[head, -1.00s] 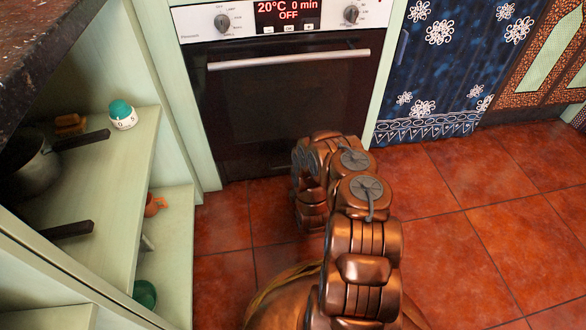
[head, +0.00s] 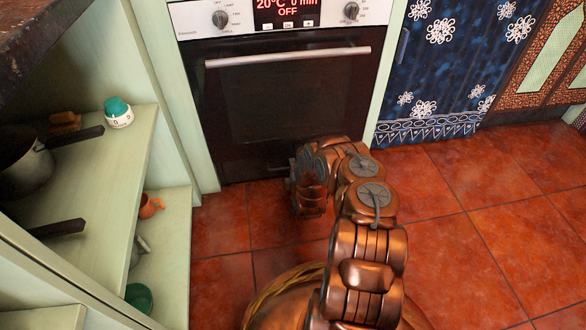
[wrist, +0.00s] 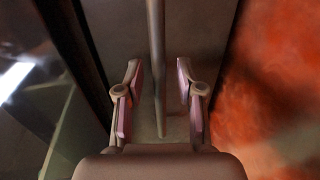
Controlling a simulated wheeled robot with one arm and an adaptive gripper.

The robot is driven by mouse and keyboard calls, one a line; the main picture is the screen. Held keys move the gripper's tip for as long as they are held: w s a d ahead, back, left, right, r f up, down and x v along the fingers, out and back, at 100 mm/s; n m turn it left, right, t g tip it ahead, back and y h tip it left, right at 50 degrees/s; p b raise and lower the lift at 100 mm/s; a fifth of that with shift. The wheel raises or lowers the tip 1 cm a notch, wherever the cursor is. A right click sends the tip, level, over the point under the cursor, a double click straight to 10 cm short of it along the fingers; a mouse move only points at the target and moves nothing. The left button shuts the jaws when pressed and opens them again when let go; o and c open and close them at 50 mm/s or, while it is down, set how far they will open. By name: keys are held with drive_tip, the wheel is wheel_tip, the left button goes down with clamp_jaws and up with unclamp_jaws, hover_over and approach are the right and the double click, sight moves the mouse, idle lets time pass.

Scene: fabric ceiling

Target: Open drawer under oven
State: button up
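The oven (head: 275,103) stands ahead in the head view with its door shut. The brown drawer front (head: 235,168) is low under the door, close to the floor, and looks shut. In the wrist view the drawer front (wrist: 110,25) fills the middle, and its bar handle (wrist: 156,70) runs lengthwise from the top edge. My gripper (wrist: 159,80) is open, with one finger on each side of the handle and visible gaps on both sides. In the head view my arm hides the fingers and most of the handle.
The oven door's silver handle (head: 288,57) is above. Open shelves at left hold a pot (head: 25,165), a teal-topped timer (head: 118,112) and a green bowl (head: 139,297). A blue snowflake curtain (head: 437,70) hangs at right. The tiled floor (head: 470,215) at right is clear.

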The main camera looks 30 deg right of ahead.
clamp_jaws()
idle(0.6)
